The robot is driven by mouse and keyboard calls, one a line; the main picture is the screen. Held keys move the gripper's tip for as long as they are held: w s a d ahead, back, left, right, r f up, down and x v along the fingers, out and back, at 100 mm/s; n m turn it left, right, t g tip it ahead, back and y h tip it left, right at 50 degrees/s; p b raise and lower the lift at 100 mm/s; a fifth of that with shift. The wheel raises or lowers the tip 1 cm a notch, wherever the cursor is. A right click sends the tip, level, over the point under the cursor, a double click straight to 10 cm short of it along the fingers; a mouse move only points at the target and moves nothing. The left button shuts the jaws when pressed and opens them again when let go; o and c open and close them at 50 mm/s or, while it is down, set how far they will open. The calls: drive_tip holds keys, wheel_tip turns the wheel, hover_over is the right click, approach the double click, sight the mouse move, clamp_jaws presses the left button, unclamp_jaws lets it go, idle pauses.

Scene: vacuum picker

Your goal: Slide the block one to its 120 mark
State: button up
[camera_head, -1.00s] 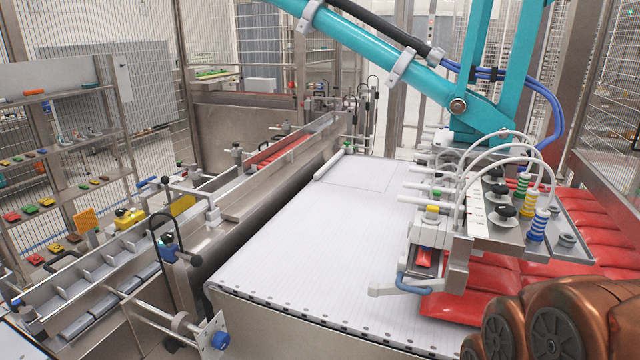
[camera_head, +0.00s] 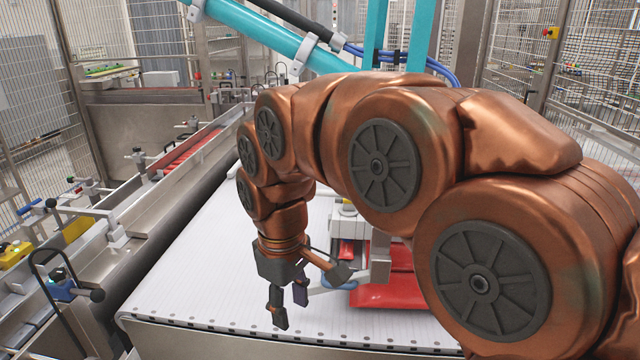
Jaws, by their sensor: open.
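My gripper (camera_head: 289,303) is open and empty, pointing down above the white conveyor belt (camera_head: 190,285). It is left of the visible part of the picker head (camera_head: 349,222), and apart from it as far as I can tell. My copper arm crosses the middle and right of the view and hides most of the head, including its scale and knobs. I cannot make out block one or its 120 mark.
Red packs (camera_head: 390,292) lie on the belt beneath the head. A teal picker arm (camera_head: 262,35) spans the top. A steel side rail (camera_head: 170,195) and a blue clamp (camera_head: 62,288) stand left. The belt's left part is clear.

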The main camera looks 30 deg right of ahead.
drive_tip(key=w+d+r+n, duration=0.2)
drive_tip(key=w+d+r, duration=0.25)
drive_tip(key=w, duration=0.35)
drive_tip(key=n+t+h+p, duration=0.1)
drive_tip(key=n+t+p, duration=0.1)
drive_tip(key=n, duration=0.1)
approach(322, 191)
drive_tip(key=shift+w+d+f+p, duration=0.15)
drive_tip(key=shift+w+f+p, duration=0.1)
drive_tip(key=shift+f, duration=1.15)
drive_tip(key=shift+w+d+f+p, duration=0.15)
drive_tip(key=shift+w+f+p, duration=0.1)
drive_tip(key=shift+f, duration=1.2)
drive_tip(key=shift+w+d+f+p, duration=0.15)
drive_tip(key=shift+w+f+p, duration=0.1)
drive_tip(key=shift+f, duration=1.15)
clamp_jaws()
